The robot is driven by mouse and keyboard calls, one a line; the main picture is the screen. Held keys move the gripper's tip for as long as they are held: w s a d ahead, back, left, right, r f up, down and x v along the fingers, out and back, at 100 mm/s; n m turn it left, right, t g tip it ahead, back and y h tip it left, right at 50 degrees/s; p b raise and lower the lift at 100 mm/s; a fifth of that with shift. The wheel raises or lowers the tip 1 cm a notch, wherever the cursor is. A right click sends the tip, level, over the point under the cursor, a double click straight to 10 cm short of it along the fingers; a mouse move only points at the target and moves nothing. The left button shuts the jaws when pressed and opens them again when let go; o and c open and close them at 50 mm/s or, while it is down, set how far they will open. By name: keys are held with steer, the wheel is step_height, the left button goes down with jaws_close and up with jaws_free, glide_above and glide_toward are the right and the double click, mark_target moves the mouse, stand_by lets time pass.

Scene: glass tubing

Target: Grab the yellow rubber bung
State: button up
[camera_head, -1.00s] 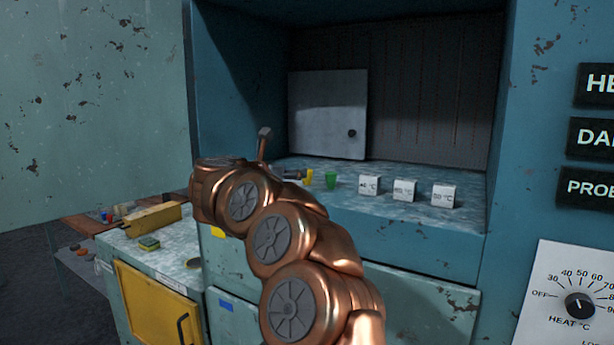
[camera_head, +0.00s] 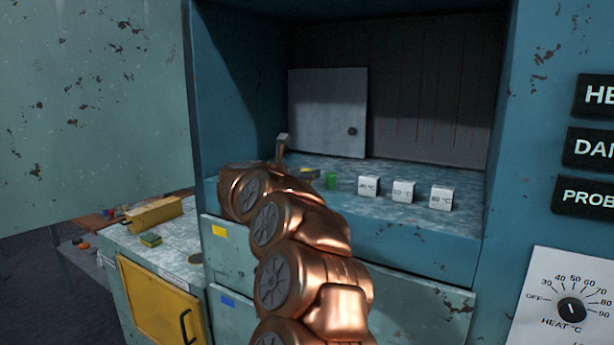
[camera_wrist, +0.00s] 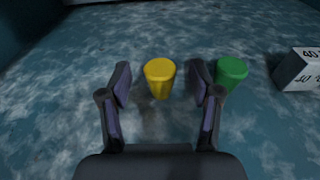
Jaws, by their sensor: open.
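The yellow rubber bung (camera_wrist: 160,78) stands upright on the blue mottled shelf, wider at its top. In the wrist view it lies between and slightly beyond the fingertips of my gripper (camera_wrist: 160,82), which is open and empty. Neither finger visibly touches the bung. In the head view only a bit of the yellow bung (camera_head: 307,170) shows behind my copper arm, and the gripper's fingers are mostly hidden there.
A green bung (camera_wrist: 231,73) stands just outside my right finger. A white block marked 40 (camera_wrist: 302,68) is farther right, in a row of several labelled blocks. A grey panel (camera_head: 327,112) stands at the shelf's back. The alcove's side wall (camera_head: 238,90) is left.

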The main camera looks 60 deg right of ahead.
steer(key=c, duration=0.9)
steer(key=shift+r, duration=0.1)
steer(key=shift+c, duration=0.2)
